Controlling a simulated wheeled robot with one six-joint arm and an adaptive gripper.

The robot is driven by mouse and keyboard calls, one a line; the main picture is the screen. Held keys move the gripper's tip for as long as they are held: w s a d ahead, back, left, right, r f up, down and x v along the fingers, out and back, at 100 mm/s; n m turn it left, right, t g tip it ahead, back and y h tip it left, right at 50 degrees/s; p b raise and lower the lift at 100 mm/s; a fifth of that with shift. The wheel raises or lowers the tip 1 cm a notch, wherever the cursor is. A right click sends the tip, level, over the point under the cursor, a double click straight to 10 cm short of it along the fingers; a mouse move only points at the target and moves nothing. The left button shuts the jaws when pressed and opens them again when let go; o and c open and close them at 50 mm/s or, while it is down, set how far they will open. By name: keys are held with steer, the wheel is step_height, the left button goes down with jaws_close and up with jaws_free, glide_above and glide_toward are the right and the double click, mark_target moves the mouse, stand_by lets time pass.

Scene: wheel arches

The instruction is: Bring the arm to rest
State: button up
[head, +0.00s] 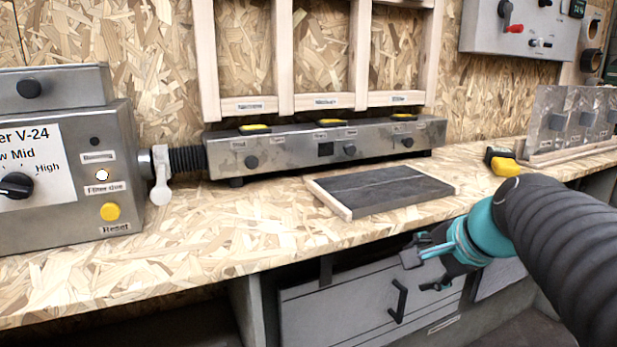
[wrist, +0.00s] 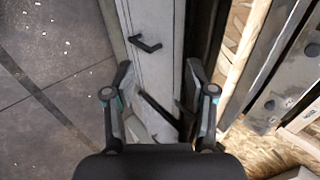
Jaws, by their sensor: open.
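My gripper (head: 424,268) is at the end of my arm, in front of the workbench edge at the right of the head view. It hangs in front of the grey drawer (head: 335,312), near the drawer's black handle (head: 398,300). In the wrist view my gripper (wrist: 160,78) has its two fingers spread apart with nothing held between them. The drawer front (wrist: 160,70) and a black handle (wrist: 145,43) show beyond the fingers. Whether the fingers touch anything cannot be told.
The wooden bench top (head: 240,225) holds a dark panel in a wooden frame (head: 385,190), a metal manifold box (head: 325,145), a control unit (head: 65,165) at left and a yellow-black object (head: 502,162). Grey floor (wrist: 45,60) lies open beside the drawer.

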steer(key=s+a+f+n+g+h+p, duration=0.2)
steer(key=s+a+f+n, duration=0.1)
steer(key=s+f+n, duration=0.6)
steer(key=s+n, duration=0.4)
steer(key=s, duration=0.1)
steer(key=shift+s+a+n+h, duration=0.15)
steer(key=shift+s+n+h, duration=0.1)
steer(key=shift+n+h, duration=0.05)
stand_by(1.0)
steer(key=shift+c, duration=1.4)
steer(key=shift+a, duration=0.15)
